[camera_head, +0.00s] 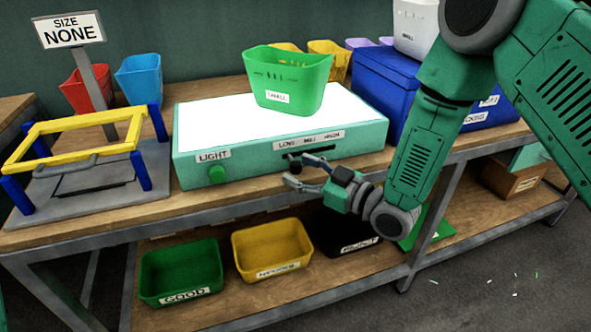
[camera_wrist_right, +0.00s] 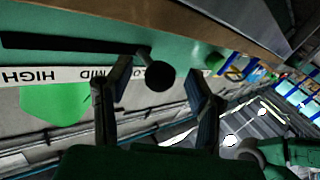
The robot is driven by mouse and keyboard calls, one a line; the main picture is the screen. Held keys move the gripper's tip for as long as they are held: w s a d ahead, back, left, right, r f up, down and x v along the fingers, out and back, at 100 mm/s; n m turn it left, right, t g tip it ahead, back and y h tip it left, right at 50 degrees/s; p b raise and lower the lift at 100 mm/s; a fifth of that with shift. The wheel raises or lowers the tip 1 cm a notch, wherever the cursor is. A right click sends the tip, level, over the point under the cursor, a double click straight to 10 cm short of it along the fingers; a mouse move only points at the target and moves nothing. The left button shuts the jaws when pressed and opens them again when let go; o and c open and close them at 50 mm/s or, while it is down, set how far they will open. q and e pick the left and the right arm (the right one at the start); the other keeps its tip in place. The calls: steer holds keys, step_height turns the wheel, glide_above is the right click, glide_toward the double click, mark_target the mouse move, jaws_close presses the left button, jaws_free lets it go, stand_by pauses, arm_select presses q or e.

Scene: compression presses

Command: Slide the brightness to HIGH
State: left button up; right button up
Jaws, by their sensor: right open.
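The light box (camera_head: 250,168) is a pale teal case with a bright white top, on the bench. Its front has a slider slot (camera_head: 318,158) under a LOW, MID, HIGH label (camera_head: 309,140). In the right wrist view the label is upside down, and the black slider knob (camera_wrist_right: 160,77) is at the LOW end of the dark slot (camera_wrist_right: 70,43). My right gripper (camera_head: 291,175) is open in front of the slot. In the wrist view its fingers (camera_wrist_right: 157,88) appear on either side of the knob, with gaps; contact is not visible. My left gripper is out of view.
A green SMALL bin (camera_head: 288,80) sits on the lit top. A green button (camera_head: 217,174) is on the box front under the LIGHT label. A yellow and blue frame (camera_head: 75,140) stands left. A blue crate (camera_head: 385,80) is behind my right arm. Bins, including GOOD (camera_head: 180,272), sit below.

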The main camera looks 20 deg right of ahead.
steer(key=shift+x, duration=0.8)
jaws_close()
steer(key=d+p, duration=0.1)
steer(key=d, duration=0.8)
steer(key=shift+w+d, duration=0.1)
steer(key=shift+d, duration=0.25)
steer(key=shift+d+f, duration=0.1)
steer(key=shift+d, duration=0.35)
steer(key=shift+a, duration=0.15)
jaws_free()
